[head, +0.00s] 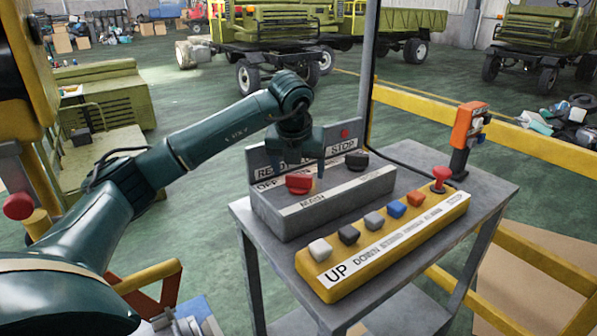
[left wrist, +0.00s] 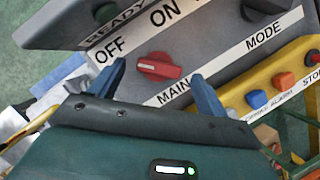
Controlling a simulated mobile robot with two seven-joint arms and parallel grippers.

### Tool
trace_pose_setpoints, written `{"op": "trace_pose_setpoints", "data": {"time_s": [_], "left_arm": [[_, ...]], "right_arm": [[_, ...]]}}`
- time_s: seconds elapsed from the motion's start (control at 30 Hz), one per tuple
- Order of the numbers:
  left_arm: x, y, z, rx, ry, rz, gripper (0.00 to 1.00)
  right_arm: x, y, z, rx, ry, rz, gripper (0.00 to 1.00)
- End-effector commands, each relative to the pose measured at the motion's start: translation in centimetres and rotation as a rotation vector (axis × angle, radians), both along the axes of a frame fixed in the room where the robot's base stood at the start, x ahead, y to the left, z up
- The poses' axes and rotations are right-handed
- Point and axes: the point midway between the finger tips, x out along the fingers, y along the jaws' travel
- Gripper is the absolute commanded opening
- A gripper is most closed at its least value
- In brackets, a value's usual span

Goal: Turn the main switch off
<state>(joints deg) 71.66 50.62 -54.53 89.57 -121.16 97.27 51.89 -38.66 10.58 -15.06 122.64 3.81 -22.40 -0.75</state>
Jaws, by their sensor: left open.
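The main switch is a red rotary knob (head: 299,183) on the sloped face of a grey control box (head: 290,222). In the left wrist view the knob (left wrist: 160,68) has a white mark at its left end, on the side of the OFF label (left wrist: 110,48); the ON label (left wrist: 165,17) is above it. My left gripper (head: 297,162) is open just above the knob in the head view. In the left wrist view its two blue fingers (left wrist: 158,76) stand on either side of the knob, with gaps; contact is not visible. My right gripper is not in view.
A black MODE knob (head: 357,160) is right of the main switch. A yellow button box (head: 385,245) with several buttons and a red stop button (head: 440,175) lies in front on the grey cart (head: 490,190). An orange handheld device (head: 466,125) stands at the right.

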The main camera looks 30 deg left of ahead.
Motion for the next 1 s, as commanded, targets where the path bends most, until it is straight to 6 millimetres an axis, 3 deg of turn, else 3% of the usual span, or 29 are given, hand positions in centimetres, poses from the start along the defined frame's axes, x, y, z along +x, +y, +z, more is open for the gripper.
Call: {"op": "trace_pose_setpoints", "data": {"time_s": [0.3, 0.5, 1.0], "left_arm": [[-2.5, -1.1, 6.7, 0.001, -0.006, -0.001, 0.76], [-3.6, -1.6, 9.6, 0.0, -0.005, 0.0, 0.76], [-4.0, -1.7, 10.5, 0.0, -0.001, 0.001, 0.76]], "right_arm": [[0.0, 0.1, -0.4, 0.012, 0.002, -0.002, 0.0], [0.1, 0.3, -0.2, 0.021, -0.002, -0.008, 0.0], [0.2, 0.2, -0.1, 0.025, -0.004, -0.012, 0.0]]}}
